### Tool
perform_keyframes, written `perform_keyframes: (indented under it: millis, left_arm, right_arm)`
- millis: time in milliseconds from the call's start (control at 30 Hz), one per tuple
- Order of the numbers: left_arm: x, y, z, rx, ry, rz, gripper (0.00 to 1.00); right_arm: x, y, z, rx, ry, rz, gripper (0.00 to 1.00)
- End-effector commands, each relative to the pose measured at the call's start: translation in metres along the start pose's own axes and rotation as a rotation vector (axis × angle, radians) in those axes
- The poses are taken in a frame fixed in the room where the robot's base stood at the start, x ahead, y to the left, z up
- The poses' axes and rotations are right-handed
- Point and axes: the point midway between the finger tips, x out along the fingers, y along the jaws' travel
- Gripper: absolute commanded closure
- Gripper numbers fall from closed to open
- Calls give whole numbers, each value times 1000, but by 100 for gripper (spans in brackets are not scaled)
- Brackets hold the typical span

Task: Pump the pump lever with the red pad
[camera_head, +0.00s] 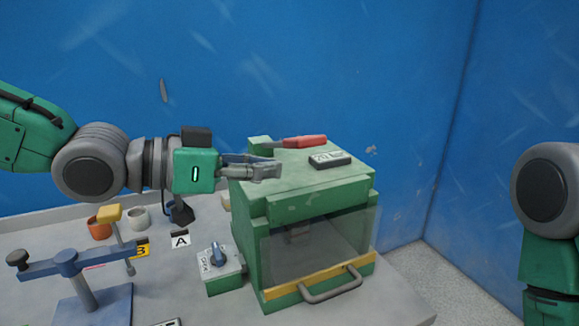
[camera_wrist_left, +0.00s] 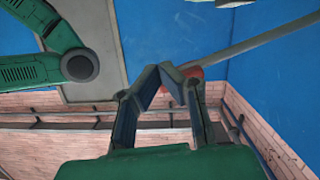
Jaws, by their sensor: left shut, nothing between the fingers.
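The pump lever's red pad (camera_head: 303,142) lies over the back of the green machine's top (camera_head: 290,182), beside a small green block. My left gripper (camera_head: 268,170) comes in from the left above the machine's left top edge, in front of the red pad. Its fingers are shut with nothing between them. In the left wrist view the fingertips (camera_wrist_left: 165,75) come together, and a red part (camera_wrist_left: 195,73) with a grey bar shows just behind them. I cannot tell whether they touch it. My right gripper is out of view; only my right arm shows at the right edge.
A dark labelled block (camera_head: 330,160) lies on the machine's top. The front has a clear window and a grey handle (camera_head: 332,287).

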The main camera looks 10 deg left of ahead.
Motion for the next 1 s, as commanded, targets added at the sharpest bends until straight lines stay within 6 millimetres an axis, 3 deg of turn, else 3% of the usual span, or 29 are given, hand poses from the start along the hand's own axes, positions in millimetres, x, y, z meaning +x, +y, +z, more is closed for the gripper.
perform_keyframes:
  millis: [200, 400, 1000]
  left_arm:
    - [-36, 2, -6, 1, 6, 0, 100]
    - [-52, 3, -5, 3, 5, 0, 100]
    - [-56, 2, -4, 3, 6, 0, 100]
  right_arm:
    - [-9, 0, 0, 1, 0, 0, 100]
    - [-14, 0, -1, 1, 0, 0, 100]
    - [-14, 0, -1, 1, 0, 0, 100]
